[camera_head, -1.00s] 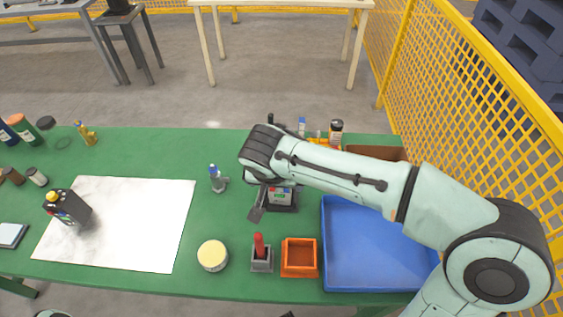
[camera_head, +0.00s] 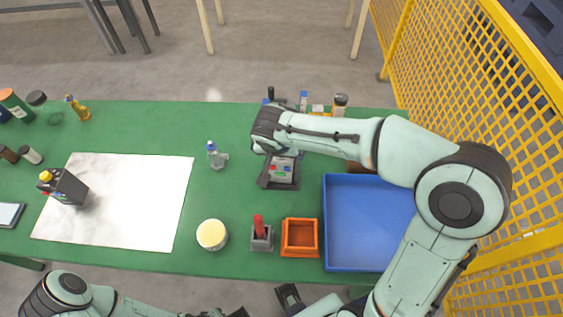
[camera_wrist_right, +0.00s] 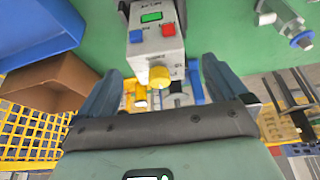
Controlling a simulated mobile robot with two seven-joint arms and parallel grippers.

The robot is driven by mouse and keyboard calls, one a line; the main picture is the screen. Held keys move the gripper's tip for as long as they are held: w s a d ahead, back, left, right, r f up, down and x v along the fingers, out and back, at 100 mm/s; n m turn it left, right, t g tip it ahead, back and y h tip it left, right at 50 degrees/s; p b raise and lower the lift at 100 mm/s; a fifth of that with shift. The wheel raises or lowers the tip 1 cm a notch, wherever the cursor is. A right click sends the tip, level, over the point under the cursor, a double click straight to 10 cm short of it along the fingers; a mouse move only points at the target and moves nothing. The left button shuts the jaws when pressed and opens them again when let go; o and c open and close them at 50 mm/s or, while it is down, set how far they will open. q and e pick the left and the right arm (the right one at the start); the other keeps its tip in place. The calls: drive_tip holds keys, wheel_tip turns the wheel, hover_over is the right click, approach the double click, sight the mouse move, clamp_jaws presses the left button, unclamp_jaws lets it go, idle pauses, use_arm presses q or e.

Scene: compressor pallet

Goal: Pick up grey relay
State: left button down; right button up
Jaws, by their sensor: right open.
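The grey relay (camera_head: 283,171) stands in a dark holder (camera_head: 284,187) on the green table, left of the blue tray. In the right wrist view the relay (camera_wrist_right: 156,36) shows a green display, blue and red buttons and a yellow knob. My right gripper (camera_head: 274,163) is over the relay in the head view. In the wrist view the open fingers (camera_wrist_right: 157,82) are spread, with the knob end of the relay at the gap between them. I cannot tell whether they touch. My left gripper (camera_head: 240,312) is partly visible at the bottom edge; its jaws are unclear.
The blue tray (camera_head: 366,258), orange bin (camera_head: 300,251), grey holder with a red item (camera_head: 261,236) and round yellow-topped tin (camera_head: 211,234) stand nearby. A black box (camera_head: 66,188) is on the white sheet (camera_head: 130,215). A yellow mesh fence (camera_head: 480,120) bounds the right side.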

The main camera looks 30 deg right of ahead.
hover_over(279, 174)
drive_tip(key=w+d, duration=0.2)
wheel_tip(279, 174, down, 4)
drive_tip(key=shift+w+f, duration=0.1)
drive_tip(key=shift+w, duration=0.05)
clamp_jaws()
drive_tip(key=shift+r, duration=0.2)
